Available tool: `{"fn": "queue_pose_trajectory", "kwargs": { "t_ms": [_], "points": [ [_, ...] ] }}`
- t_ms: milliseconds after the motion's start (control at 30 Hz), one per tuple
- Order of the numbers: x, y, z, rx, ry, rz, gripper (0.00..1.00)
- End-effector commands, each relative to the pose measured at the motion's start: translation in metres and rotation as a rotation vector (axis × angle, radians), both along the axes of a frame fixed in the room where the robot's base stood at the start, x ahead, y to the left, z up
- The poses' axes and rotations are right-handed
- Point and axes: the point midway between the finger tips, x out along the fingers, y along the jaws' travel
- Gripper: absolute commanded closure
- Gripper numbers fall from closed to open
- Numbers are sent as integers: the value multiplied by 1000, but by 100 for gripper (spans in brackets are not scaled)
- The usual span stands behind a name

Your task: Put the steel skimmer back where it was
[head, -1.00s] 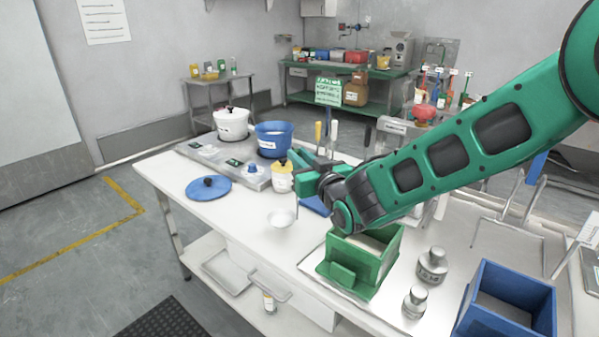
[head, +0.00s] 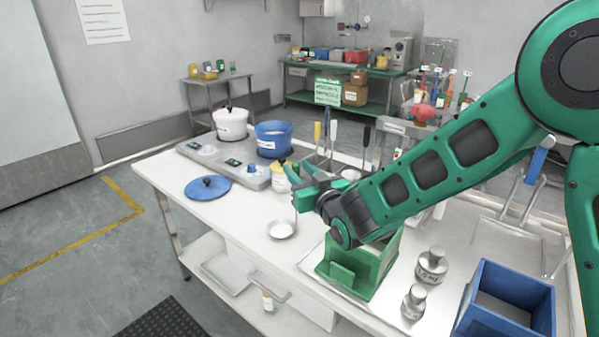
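The steel skimmer (head: 281,231) shows as a shallow round silver pan above or on the white table, left of the green box. Its thin handle rises from the pan to my gripper (head: 300,183). My gripper appears shut on the handle's upper part, though the fingers partly hide the grip. I cannot tell whether the pan touches the table. Behind my gripper stand upright utensils with a yellow handle (head: 318,132), a white handle (head: 333,132) and a black handle (head: 366,136). My gripper and arm hide what holds them.
A blue lid (head: 208,187) lies left on the white table (head: 235,210). A white pot (head: 231,124) and a blue pot (head: 275,140) stand behind. A labelled jar (head: 280,178) is close to my gripper. The green box (head: 352,270), metal weights (head: 431,266) and blue bin (head: 507,303) stand right.

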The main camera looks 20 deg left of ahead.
Motion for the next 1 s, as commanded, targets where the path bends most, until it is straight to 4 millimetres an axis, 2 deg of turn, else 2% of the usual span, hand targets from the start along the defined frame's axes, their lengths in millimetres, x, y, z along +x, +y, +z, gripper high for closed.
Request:
{"fn": "queue_pose_trajectory", "kwargs": {
  "t_ms": [233,667,1000],
  "points": [
    [-13,-11,2,-2,-1,1,65],
    [-76,-64,3,-1,0,5,65],
    [-89,-78,4,0,0,3,65]
  ]
}}
